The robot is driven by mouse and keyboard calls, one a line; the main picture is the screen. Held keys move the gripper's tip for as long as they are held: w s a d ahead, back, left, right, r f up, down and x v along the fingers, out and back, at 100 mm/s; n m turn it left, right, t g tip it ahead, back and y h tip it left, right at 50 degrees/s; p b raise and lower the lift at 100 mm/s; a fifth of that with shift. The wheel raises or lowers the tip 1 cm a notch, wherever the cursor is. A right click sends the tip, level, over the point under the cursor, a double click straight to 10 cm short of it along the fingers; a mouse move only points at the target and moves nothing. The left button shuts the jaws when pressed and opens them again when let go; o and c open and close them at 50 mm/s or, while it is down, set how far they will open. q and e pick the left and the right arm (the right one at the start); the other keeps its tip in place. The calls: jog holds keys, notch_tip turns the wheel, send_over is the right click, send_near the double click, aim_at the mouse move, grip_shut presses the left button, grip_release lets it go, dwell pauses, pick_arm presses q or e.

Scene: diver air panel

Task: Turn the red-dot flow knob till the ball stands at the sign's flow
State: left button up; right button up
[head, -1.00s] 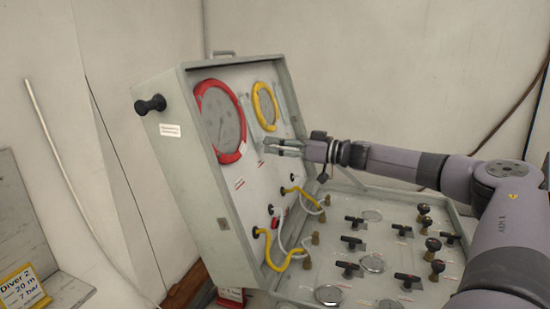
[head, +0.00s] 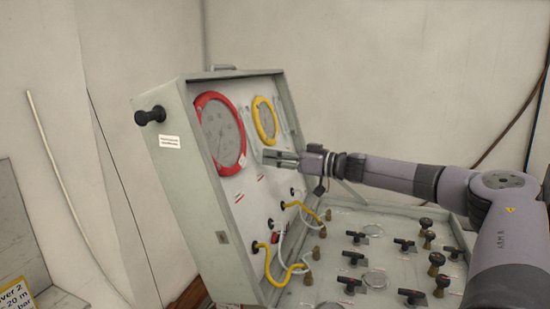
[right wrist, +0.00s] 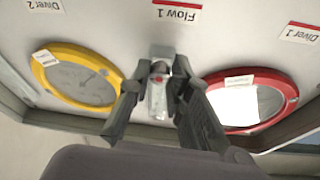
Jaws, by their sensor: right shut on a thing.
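My right gripper (head: 281,157) reaches from the right to the panel face of the open case, between the red and yellow gauges. In the right wrist view its fingers (right wrist: 159,76) are shut on the small flow knob (right wrist: 160,67), which shows a dark reddish face between them. A clear flow tube (right wrist: 157,104) stands beside the knob, partly hidden by the fingers; I cannot make out its ball or scale. A red-edged "Flow 1" label (right wrist: 177,12) is near it. The yellow sign (head: 17,300) at lower left is cut off by the frame. My left gripper is out of view.
The red gauge (head: 220,134) and yellow gauge (head: 265,120) flank the gripper. Yellow hoses (head: 290,272) hang below it. The case's lower panel (head: 330,277) carries several black valve handles and knobs. Open air lies above the right arm.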

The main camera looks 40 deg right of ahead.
grip_shut()
